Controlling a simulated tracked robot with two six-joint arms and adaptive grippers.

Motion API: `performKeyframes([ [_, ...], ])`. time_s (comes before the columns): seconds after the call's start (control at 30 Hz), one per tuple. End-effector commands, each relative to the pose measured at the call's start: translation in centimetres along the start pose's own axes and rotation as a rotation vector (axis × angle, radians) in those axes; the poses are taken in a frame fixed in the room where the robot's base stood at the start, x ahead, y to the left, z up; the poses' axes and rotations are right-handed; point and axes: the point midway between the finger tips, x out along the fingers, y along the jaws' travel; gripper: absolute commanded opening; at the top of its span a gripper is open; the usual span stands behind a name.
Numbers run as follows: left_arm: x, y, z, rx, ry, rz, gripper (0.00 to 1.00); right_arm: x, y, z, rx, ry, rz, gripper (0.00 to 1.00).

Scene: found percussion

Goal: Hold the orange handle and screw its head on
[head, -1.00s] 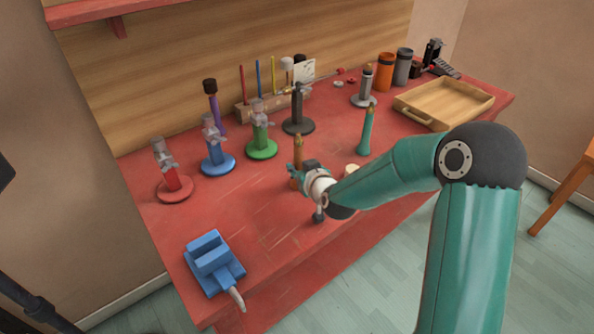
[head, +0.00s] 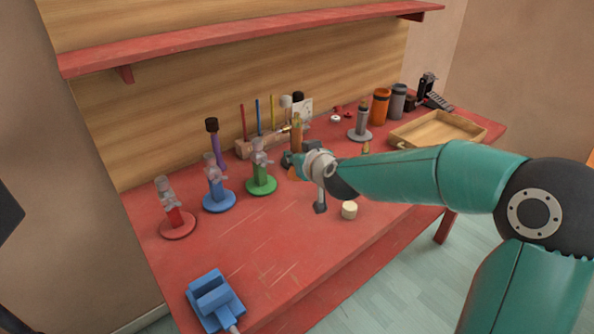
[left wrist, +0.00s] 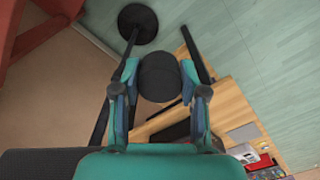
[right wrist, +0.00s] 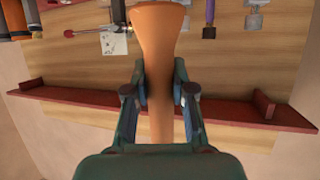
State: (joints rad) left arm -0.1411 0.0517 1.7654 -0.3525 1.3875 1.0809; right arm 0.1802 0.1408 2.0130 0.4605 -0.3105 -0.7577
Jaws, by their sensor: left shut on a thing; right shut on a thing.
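The orange handle (head: 297,130) stands roughly upright in my right gripper (head: 297,158), above the table. In the right wrist view the orange handle (right wrist: 155,40) runs between the two fingers of my right gripper (right wrist: 160,80), which are shut on it, and its far end flares wider. No head shows on it. In the left wrist view my left gripper (left wrist: 159,85) is shut on a black cylindrical head (left wrist: 160,72), held between its fingertips. I cannot make out my left gripper in the head view.
Red (head: 178,222), blue (head: 219,200) and green (head: 261,183) clamp stands line the table's left side. A blue vise (head: 213,305) sits at the front left corner. A cream head (head: 349,210) lies on the table. A wooden tray (head: 440,130) is at right. The front middle is mostly clear.

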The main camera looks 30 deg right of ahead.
Motion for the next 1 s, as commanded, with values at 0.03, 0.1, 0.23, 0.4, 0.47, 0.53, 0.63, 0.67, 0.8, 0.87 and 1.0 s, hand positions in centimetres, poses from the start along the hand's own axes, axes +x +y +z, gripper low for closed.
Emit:
performKeyframes([
  [0.03, -1.1, 0.0, 0.0, 0.000, 0.000, 0.000, 0.16, -0.6, -0.1, -1.5, 0.000, 0.003, -0.001, 0.00],
  [0.1, -1.7, 0.0, 0.0, 0.000, 0.000, 0.000, 0.16, -1.0, 0.0, -2.3, 0.000, 0.001, -0.001, 0.00],
  [0.23, -2.2, 0.0, 0.0, 0.000, 0.000, 0.000, 0.16, -1.3, 0.0, -3.1, 0.000, 0.000, 0.000, 0.00],
  [0.4, -2.3, 0.0, 0.0, 0.000, 0.000, 0.000, 0.16, -1.4, 0.0, -3.4, -0.001, 0.000, 0.000, 0.00],
  [0.47, -2.3, 0.0, 0.0, 0.000, 0.000, 0.000, 0.16, -1.4, 0.0, -3.3, -0.001, 0.000, 0.000, 0.00],
  [0.53, -2.3, 0.0, 0.0, 0.000, 0.000, 0.000, 0.16, -1.4, 0.0, -3.3, -0.001, 0.000, 0.000, 0.00],
  [0.63, -2.3, 0.0, 0.0, 0.000, 0.000, 0.000, 0.16, -1.4, 0.0, -3.3, -0.001, 0.000, 0.000, 0.00],
  [0.67, -2.3, 0.0, 0.0, 0.000, 0.000, 0.000, 0.16, -1.4, 0.0, -3.3, -0.001, 0.000, 0.000, 0.00],
  [0.8, -2.3, 0.0, 0.0, 0.000, 0.000, 0.000, 0.16, -1.4, 0.0, -3.3, -0.001, 0.000, 0.000, 0.01],
  [0.87, -2.3, 0.0, 0.0, 0.000, 0.000, 0.000, 0.16, -1.4, 0.0, -3.3, -0.001, 0.000, 0.000, 0.00],
  [1.0, -2.3, 0.0, 0.0, 0.000, 0.000, 0.000, 0.16, -1.4, 0.0, -3.3, -0.001, 0.000, 0.000, 0.00],
])
